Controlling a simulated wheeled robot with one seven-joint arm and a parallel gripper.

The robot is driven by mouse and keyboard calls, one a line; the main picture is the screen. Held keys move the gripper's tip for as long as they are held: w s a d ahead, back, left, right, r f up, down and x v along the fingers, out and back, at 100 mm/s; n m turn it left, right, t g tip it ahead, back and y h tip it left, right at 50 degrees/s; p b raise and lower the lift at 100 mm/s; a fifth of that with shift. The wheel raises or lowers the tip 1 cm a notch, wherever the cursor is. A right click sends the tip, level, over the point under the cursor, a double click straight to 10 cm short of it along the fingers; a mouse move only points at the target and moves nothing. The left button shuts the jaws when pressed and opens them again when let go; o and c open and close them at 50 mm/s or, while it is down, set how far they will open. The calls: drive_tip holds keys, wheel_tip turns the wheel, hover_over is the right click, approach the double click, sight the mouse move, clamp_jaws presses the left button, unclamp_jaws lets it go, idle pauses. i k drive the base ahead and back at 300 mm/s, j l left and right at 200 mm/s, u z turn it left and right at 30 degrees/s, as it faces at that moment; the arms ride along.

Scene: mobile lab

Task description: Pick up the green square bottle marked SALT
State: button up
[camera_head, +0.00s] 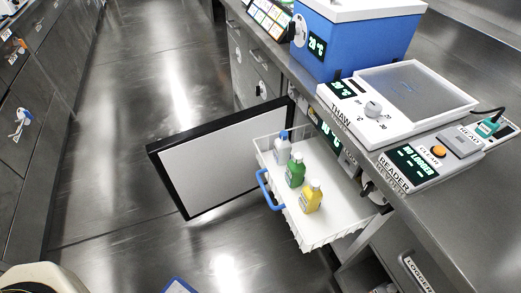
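A green bottle (295,172) with a pale cap stands upright in a pulled-out white wire basket (320,232). It is the middle one of a row of 3 bottles. A white bottle with a blue cap (282,150) stands just behind it, and a yellow bottle (311,198) stands just in front. The lettering on the labels is too small to read. My gripper is not in view.
A blue handle (268,190) is on the basket's left side. An open black-framed door (215,165) stands left of it. The counter above holds a blue bath (350,40), a thaw unit (375,110) and a reader (415,165). The aisle floor (130,130) is clear.

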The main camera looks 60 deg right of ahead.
sight(295, 170)
drive_tip(key=k+j+z, duration=0.15)
drive_tip(key=z, duration=1.1)
drive_tip(key=k+z, duration=0.45)
drive_tip(key=k+l+z, duration=0.3)
drive_tip(key=k+z, duration=0.15)
drive_tip(key=k, duration=0.2)
drive_tip(key=k+l, duration=0.25)
drive_tip(key=k, duration=0.15)
drive_tip(key=i+j+u, duration=0.1)
drive_tip(key=i, duration=0.5)
drive_tip(key=i+j+u, duration=0.1)
drive_tip(key=i, duration=0.55)
drive_tip(key=u, duration=1)
drive_tip(key=i, duration=0.05)
